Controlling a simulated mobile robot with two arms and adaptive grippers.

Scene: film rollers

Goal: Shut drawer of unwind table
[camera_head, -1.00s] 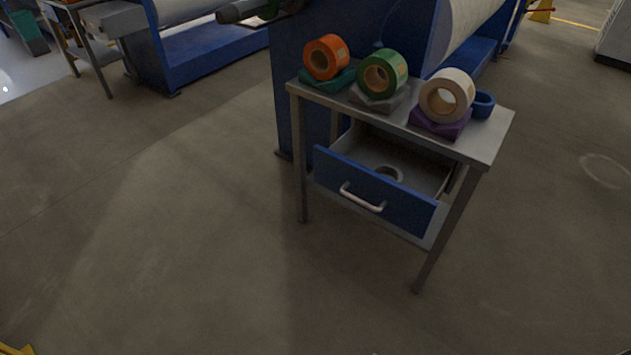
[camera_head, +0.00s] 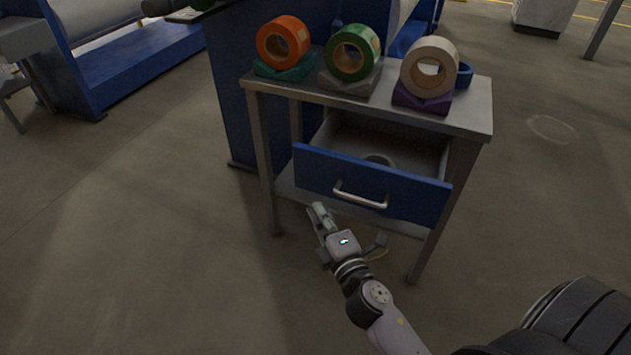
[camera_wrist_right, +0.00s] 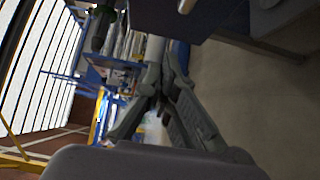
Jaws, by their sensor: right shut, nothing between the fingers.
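The unwind table (camera_head: 470,115) is grey with metal legs. Its drawer (camera_head: 320,172) has a blue front and a silver bar handle (camera_head: 360,196), and it stands pulled out. A ring-shaped item (camera_head: 381,159) lies inside it. My right gripper (camera_head: 318,210) is shut and empty, in front of and just below the left part of the drawer front in the head view. I cannot tell whether it touches the drawer. The fingers also show in the right wrist view (camera_wrist_right: 158,75), close together. My left gripper is not in view.
On the tabletop stand an orange roll (camera_head: 284,42), a green roll (camera_head: 352,52) and a white roll (camera_head: 429,66) on coloured blocks, with a blue ring (camera_head: 463,75) behind. Blue machinery (camera_head: 235,95) stands close behind the table.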

